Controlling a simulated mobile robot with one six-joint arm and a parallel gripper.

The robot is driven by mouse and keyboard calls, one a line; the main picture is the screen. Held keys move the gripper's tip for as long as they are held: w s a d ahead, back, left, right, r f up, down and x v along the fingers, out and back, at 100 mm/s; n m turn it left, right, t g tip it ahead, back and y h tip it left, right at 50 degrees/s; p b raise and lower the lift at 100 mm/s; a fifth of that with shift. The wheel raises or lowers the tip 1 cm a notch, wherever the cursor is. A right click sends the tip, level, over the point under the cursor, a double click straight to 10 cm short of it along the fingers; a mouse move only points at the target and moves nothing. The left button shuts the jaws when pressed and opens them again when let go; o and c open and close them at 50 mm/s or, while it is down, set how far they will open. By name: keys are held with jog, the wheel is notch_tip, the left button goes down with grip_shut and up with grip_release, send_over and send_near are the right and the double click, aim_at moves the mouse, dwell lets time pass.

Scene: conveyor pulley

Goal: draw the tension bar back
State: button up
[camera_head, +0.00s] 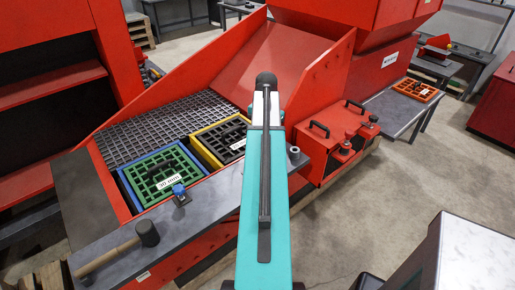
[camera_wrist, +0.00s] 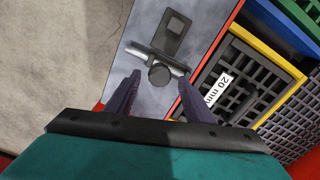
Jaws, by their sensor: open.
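In the wrist view, a short silver bar (camera_wrist: 182,69) lies across a dark bracket on the grey ledge (camera_wrist: 200,22). It looks like the tension bar. A round black knob (camera_wrist: 160,75) sits in front of it, and a dark plate with a square block (camera_wrist: 176,27) lies behind. My gripper (camera_wrist: 158,79) is open, its two dark fingers apart with the knob between their tips in the picture. I cannot tell whether the fingers touch anything. In the head view my teal arm covers this spot and hides the gripper; only a small dark knob (camera_head: 294,153) shows beside the arm.
A green grid tray (camera_head: 160,178) and a yellow-framed tray (camera_head: 202,148) sit behind the ledge, left of my arm. A mallet (camera_head: 145,234) and a blue-knobbed clamp (camera_head: 180,193) lie on the ledge.

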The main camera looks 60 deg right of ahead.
jog(key=shift+r+p, duration=1.4)
jog(key=shift+r, duration=0.9)
jog(key=shift+s, duration=0.1)
